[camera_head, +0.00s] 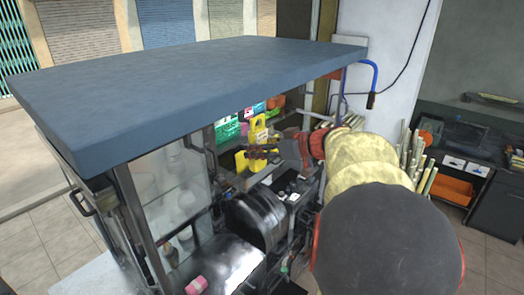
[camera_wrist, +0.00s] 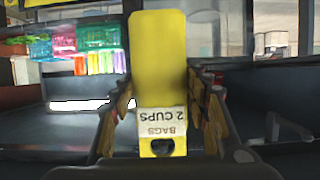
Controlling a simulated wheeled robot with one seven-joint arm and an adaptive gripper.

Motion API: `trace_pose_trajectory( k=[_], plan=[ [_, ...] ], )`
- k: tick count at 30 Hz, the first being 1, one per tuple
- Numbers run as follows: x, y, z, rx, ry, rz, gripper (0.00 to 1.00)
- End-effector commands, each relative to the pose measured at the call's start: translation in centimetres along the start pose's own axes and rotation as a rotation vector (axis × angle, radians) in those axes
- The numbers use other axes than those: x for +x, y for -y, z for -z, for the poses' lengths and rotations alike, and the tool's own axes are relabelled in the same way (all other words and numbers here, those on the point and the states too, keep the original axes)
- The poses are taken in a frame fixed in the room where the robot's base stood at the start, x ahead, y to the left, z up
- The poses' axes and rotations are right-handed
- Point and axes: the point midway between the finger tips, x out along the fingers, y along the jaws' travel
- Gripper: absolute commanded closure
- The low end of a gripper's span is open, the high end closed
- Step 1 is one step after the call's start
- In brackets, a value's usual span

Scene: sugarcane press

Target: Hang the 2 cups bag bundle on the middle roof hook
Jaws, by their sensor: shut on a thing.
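The 2 cups bag bundle is a flat yellow piece with a white label reading "BAGS 2 CUPS" and a round hole beside the label. In the wrist view the bundle (camera_wrist: 158,62) stands between my fingers, with its label upside down and its hole towards the camera. In the head view, yellow (camera_head: 258,129) shows above and below the fingers of my gripper (camera_head: 262,151). My gripper is shut on the bundle, under the roof's right part, inside the stall. The middle roof hook is hidden or too small to make out.
The blue-grey stall roof (camera_head: 190,85) covers the space above my gripper. The dark metal press (camera_head: 255,218) stands below. Coloured baskets (camera_wrist: 98,38) are behind the bundle. Sugarcane stalks (camera_head: 415,160) stand to the right, beyond my arm.

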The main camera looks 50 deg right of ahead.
Motion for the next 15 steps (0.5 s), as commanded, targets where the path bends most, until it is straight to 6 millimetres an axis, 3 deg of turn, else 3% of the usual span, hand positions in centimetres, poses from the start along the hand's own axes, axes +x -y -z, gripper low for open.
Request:
trace_pose_trajectory(
  k=[15],
  plan=[
    [2.6, 0.0, 0.4, 0.001, 0.0, 0.001, 0.76]
  ],
)
